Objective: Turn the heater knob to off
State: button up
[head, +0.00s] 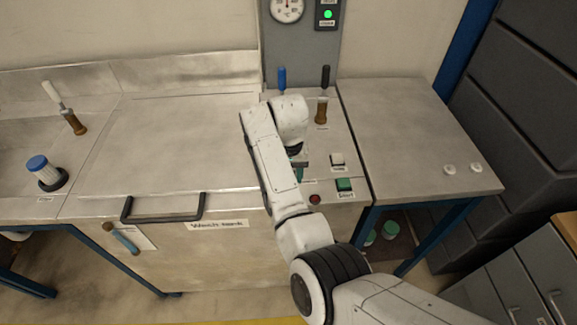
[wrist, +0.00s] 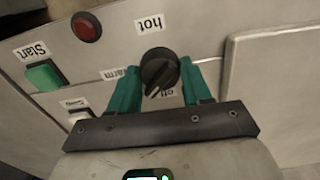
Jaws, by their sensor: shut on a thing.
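The heater knob (wrist: 158,68) is a round black knob with a white pointer line, on a pale panel. In the wrist view, the label "hot" is above it, "warm" to its left and "off" below it, partly covered. The white line points down and slightly left, close to "off". My gripper (wrist: 157,84) has its two green fingers on either side of the knob, shut on it. In the head view my arm hides the knob, and only a bit of my gripper (head: 300,166) shows.
Close to the knob are a red round lamp (wrist: 87,26), a green Start button (wrist: 44,75) and a white button (wrist: 78,114). In the head view, levers with blue (head: 282,78) and black (head: 325,78) handles stand behind my arm. The right worktop (head: 400,125) is mostly clear.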

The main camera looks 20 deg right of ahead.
jog(key=n+p, duration=0.1)
jog(key=n, duration=0.1)
jog(key=n+p, duration=0.2)
jog(key=shift+r+n, duration=0.2)
jog(key=shift+n, duration=0.1)
jog(key=shift+f+n+p, duration=0.1)
jog(key=shift+n+p, duration=0.8)
jog(key=shift+n, duration=1.4)
jog(key=shift+w, duration=0.1)
jog(key=o, duration=1.1)
jog(key=shift+c, duration=0.2)
notch_tip(320, 180, up, 11)
jog(key=b, duration=0.1)
jog(key=shift+f, duration=0.15)
